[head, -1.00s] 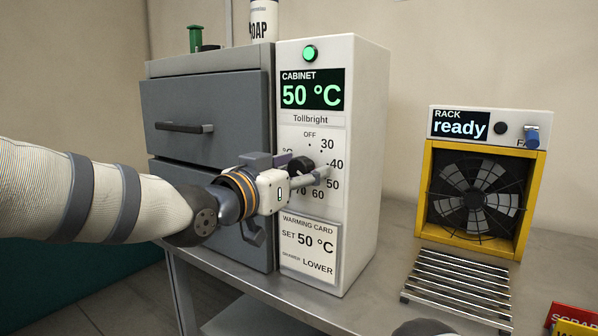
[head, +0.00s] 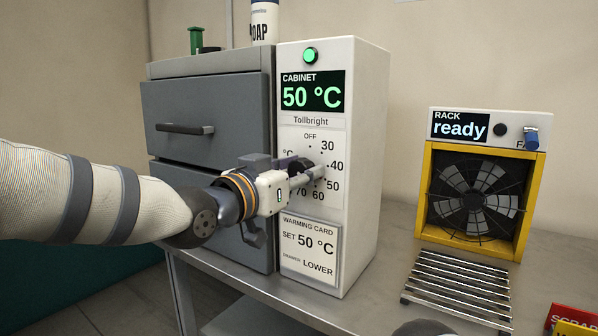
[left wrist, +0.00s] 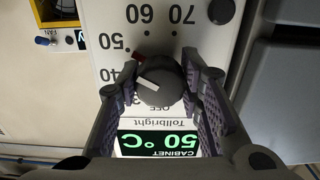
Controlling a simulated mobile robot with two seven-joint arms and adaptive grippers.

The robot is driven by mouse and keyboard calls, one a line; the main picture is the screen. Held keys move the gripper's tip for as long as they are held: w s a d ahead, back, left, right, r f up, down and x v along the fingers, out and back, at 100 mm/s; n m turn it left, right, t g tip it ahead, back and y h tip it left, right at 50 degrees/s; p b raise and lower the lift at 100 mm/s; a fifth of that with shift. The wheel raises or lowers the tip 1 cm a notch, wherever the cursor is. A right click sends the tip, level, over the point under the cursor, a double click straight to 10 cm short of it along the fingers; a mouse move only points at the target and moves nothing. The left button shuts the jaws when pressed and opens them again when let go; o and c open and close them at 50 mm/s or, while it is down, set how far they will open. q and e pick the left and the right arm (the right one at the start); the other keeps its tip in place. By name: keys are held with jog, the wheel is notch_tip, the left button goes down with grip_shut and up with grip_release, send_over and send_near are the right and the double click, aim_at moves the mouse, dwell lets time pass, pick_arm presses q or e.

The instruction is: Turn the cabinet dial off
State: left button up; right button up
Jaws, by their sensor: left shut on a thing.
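The cabinet (head: 364,150) has a white front panel with a lit green lamp (head: 310,55) and a display (head: 311,91) reading 50 °C. Its dark round dial (left wrist: 158,82) sits inside a printed scale with OFF at the top and 30 to 70 around it. In the left wrist view the panel appears upside down; the dial's white line points toward the 40–50 side, and a small red mark shows near 50. My left gripper (head: 308,172) is shut on the dial, one finger on each side. It also shows in the left wrist view (left wrist: 157,84). My right gripper is not seen.
A warming card (head: 310,250) below the dial reads SET 50 °C, LOWER. Grey drawers (head: 205,105) stand to the left. A yellow-framed fan rack (head: 430,200) reading "ready" and a metal grille (head: 458,285) stand at the right, with bare table between.

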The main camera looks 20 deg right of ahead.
pick_arm(q)
jog(key=shift+n, duration=0.3)
jog(key=shift+r+n, duration=0.1)
jog(key=shift+n, duration=0.9)
jog(key=n, duration=0.2)
jog(key=shift+n+p, duration=0.3)
jog(key=n, duration=0.9)
jog(key=shift+b, duration=0.3)
jog(key=n, duration=0.4)
jog(key=shift+n, duration=0.3)
jog(key=n, duration=0.4)
jog(key=shift+r+n, duration=0.1)
jog(key=shift+n, duration=0.5)
